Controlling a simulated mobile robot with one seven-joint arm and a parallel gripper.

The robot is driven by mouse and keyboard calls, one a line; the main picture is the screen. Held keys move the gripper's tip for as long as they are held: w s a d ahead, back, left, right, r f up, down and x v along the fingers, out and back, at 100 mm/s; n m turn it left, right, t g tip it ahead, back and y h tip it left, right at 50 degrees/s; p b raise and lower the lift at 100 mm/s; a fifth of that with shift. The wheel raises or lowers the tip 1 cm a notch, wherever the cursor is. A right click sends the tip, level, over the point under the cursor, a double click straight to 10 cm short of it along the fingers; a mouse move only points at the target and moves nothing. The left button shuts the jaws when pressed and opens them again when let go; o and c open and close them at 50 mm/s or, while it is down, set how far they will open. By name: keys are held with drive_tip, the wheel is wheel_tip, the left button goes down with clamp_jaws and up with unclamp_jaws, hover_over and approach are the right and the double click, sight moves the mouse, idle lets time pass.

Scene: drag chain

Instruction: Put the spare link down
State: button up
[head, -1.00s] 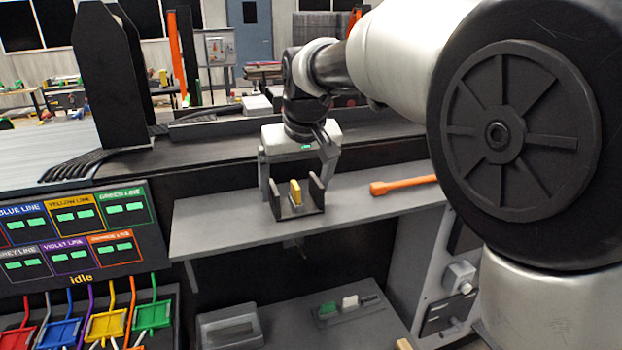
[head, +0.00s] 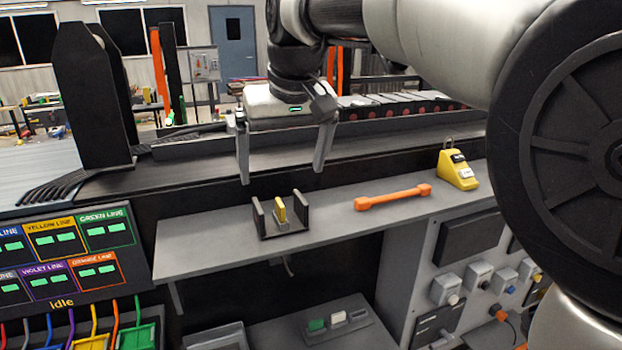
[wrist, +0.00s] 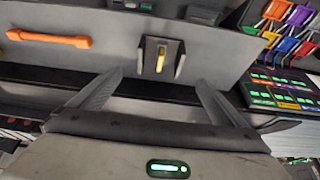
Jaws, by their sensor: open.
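The spare link, as I take it, is the black U-shaped piece (head: 259,218) with a yellow upright part (head: 280,211) between its side plates. It stands upright on the grey shelf (head: 200,250). It also shows in the wrist view (wrist: 148,55), beyond my fingertips. My gripper (head: 282,173) is open and empty, above and apart from the link. Its two spread fingers also show in the wrist view (wrist: 158,78). Nothing is between them.
An orange bar (head: 393,196) and a yellow block-like device (head: 457,170) lie to the right on the shelf. A line panel reading "idle" (head: 70,265) stands at left. Below is a lower surface with small green and white pieces (head: 338,318). The shelf's left part is clear.

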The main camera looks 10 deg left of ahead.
drive_tip(key=s+d+m, duration=0.1)
drive_tip(key=s+d, duration=0.2)
drive_tip(key=d, duration=0.5)
drive_tip(key=s+d+m, duration=0.2)
drive_tip(key=s+d, duration=0.1)
drive_tip(key=d, duration=0.6)
drive_tip(key=s+d+f+m+t+h, duration=0.1)
drive_tip(key=s+d+f+m+h, duration=0.1)
drive_tip(key=s+d+f, duration=1)
drive_tip(key=shift+s+m+t, duration=0.3)
drive_tip(key=shift+s+m, duration=0.4)
drive_tip(key=shift+s, duration=0.4)
